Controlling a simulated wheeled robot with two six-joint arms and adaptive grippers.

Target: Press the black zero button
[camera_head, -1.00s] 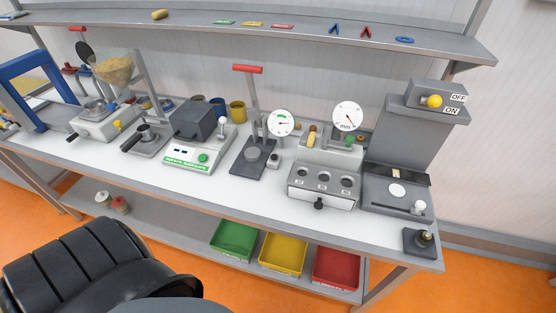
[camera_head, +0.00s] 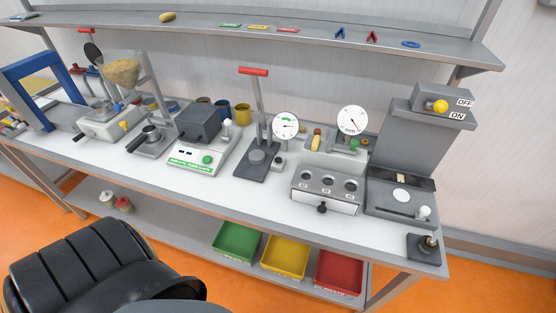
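Neither gripper shows in the camera_head view. I cannot make out the black zero button with certainty. A second dial gauge (camera_head: 352,120), marked mm, stands behind a grey box with three round wells (camera_head: 326,181). A dark round knob (camera_head: 322,208) sits on the front of that box.
The workbench (camera_head: 240,190) is crowded along its back, with a free white strip in front. A grey machine with a yellow ON/OFF knob (camera_head: 439,106) stands at the right end. Green (camera_head: 237,240), yellow and red bins sit below.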

